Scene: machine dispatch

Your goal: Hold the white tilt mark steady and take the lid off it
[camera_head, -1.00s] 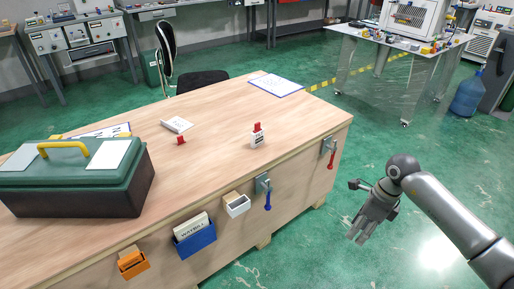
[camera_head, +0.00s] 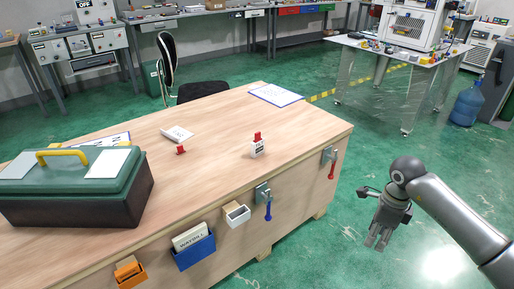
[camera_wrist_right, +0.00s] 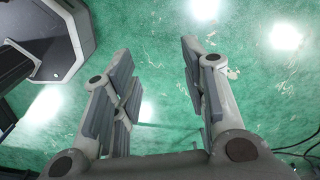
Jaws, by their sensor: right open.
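A small white holder with a red top (camera_head: 257,146), which looks like the white tilt mark, stands upright on the wooden workbench near its right front edge. I cannot tell whether its red top is the lid. My right gripper (camera_head: 378,237) hangs over the green floor to the right of the bench, well apart from the mark. In the right wrist view the right gripper (camera_wrist_right: 160,100) is open with nothing between its fingers. My left gripper is not in view.
The wooden workbench (camera_head: 215,125) also bears a green toolbox (camera_head: 75,190), a white block (camera_head: 177,134), a small red piece (camera_head: 181,150) and a clipboard (camera_head: 276,95). Blue (camera_head: 194,250) and orange (camera_head: 129,274) bins hang on its front.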

